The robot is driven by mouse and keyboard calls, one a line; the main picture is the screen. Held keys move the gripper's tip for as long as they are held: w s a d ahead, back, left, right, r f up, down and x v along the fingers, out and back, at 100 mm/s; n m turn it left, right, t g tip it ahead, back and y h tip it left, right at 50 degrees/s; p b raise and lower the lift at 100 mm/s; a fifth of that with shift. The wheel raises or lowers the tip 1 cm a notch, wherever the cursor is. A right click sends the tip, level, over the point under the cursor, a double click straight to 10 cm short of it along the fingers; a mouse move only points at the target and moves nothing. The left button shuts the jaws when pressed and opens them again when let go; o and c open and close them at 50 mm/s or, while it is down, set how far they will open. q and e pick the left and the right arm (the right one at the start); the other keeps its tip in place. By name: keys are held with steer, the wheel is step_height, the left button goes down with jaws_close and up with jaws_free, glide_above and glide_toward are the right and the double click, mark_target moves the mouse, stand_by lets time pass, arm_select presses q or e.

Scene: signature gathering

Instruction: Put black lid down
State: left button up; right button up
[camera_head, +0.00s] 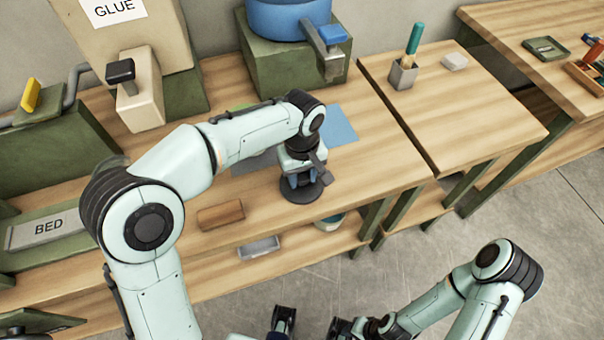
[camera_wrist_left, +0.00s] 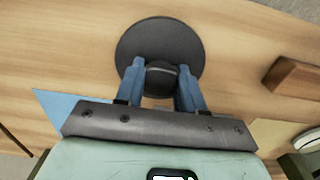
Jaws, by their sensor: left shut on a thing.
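The black lid (camera_head: 298,194) is a flat round disc with a knob on top. It lies level at the front part of the wooden bench, right of the brown block. My left gripper (camera_head: 301,180) points down and is shut on the lid's knob. In the left wrist view the lid (camera_wrist_left: 140,40) shows as a dark disc, with its knob between the two blue fingers of the left gripper (camera_wrist_left: 161,78). I cannot tell whether the lid touches the wood. My right arm is at the bottom right; the state of its gripper (camera_head: 350,328) is unclear.
A brown block (camera_head: 221,215) lies left of the lid, and a blue sheet (camera_head: 340,128) lies behind. A blue pot (camera_head: 288,18) on a green stand is at the back. A light bucket (camera_head: 330,222) sits on the lower shelf. Bare bench (camera_head: 375,165) is free to the right.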

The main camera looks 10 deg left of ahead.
mark_target(302, 176)
arm_select(q)
steer(key=o, duration=1)
steer(key=shift+f, duration=0.15)
step_height(302, 176, up, 12)
steer(key=shift+r+p, duration=0.2)
steer(key=shift+p, duration=0.95)
